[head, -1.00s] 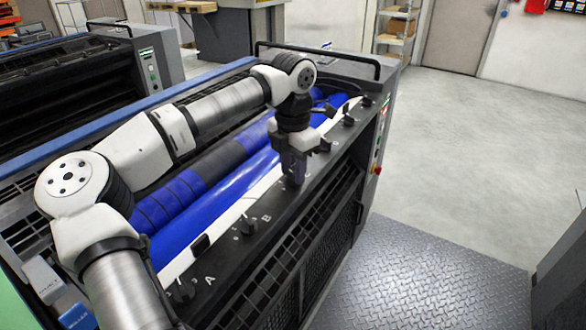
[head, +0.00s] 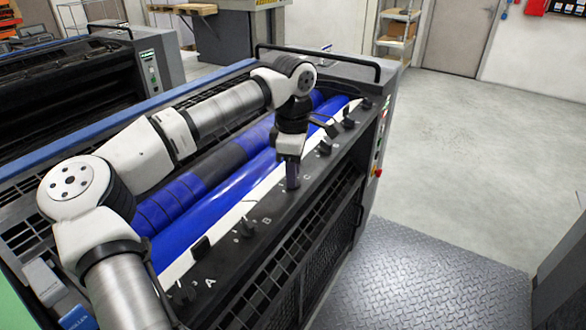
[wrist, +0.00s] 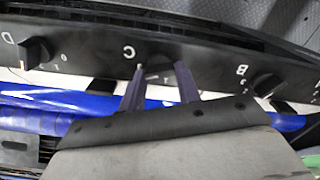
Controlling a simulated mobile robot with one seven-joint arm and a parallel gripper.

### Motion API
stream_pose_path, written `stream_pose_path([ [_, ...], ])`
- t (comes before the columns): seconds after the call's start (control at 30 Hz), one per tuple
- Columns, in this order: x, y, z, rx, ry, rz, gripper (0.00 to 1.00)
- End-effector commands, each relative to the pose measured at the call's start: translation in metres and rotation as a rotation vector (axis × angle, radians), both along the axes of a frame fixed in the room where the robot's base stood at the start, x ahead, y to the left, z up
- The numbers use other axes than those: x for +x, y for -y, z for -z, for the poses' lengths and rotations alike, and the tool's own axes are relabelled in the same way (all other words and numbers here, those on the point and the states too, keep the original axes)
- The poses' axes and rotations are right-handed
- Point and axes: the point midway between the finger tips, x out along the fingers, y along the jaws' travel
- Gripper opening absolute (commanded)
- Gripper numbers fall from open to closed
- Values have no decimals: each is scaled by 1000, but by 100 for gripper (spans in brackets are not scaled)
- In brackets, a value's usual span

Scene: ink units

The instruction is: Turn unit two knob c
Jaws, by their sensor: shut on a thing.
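Unit two is the dark press with a row of black knobs on its black top panel (head: 262,236). In the wrist view, knob C (wrist: 158,67), beside the letter C, is between the two fingers of my gripper (wrist: 162,84), which is shut on it. One finger is on each side of the knob. In the head view my gripper (head: 292,181) points straight down onto the panel and hides knob C. Knob B (wrist: 268,84) is on one side and knob D (wrist: 36,52) on the other in the wrist view.
Blue rollers (head: 200,222) and a white strip run along the panel beside the knobs. A black handrail (head: 318,58) stands at the far end. A slatted guard is on the near side, with a metal tread plate (head: 425,270) below. Open floor lies right.

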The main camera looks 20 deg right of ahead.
Motion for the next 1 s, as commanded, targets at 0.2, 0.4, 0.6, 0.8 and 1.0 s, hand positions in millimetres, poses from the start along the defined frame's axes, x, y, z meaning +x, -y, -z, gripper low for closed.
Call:
stream_pose_path([
  [0.2,1,1,-3,-5,5,90,10],
  [0.4,1,1,-3,-5,5,128,10],
  [0.6,1,1,-3,-4,5,136,10],
  [0.8,1,1,-3,-4,5,136,10],
  [1.0,1,1,-2,-3,4,136,54],
])
